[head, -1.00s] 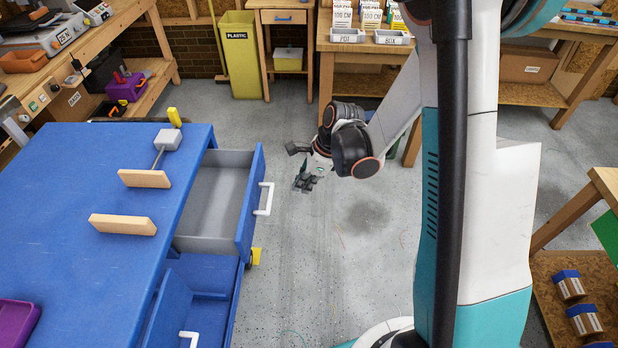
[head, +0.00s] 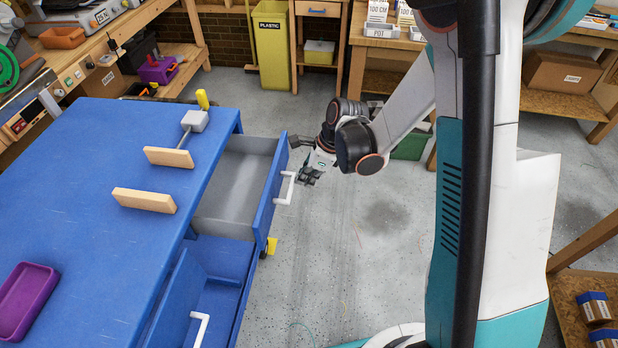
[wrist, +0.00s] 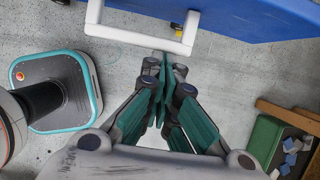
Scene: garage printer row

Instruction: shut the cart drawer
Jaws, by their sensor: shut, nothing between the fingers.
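The blue cart (head: 85,200) stands at left in the head view. Its far drawer (head: 235,185) is pulled out and its grey inside looks empty. That drawer's front carries a white handle (head: 285,188). My gripper (head: 305,162) is beside the far drawer's front, on the outer side near the handle. In the wrist view my gripper (wrist: 165,65) is shut and empty, its fingertips close to the white handle (wrist: 140,38); I cannot tell whether they touch.
On the cart top are two wooden blocks (head: 144,200), a grey box-shaped thing (head: 195,120) and a purple tray (head: 25,300). A yellow bin (head: 271,45) stands at the back wall. A bench (head: 390,52) is behind my arm. The floor (head: 320,250) right of the cart is clear.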

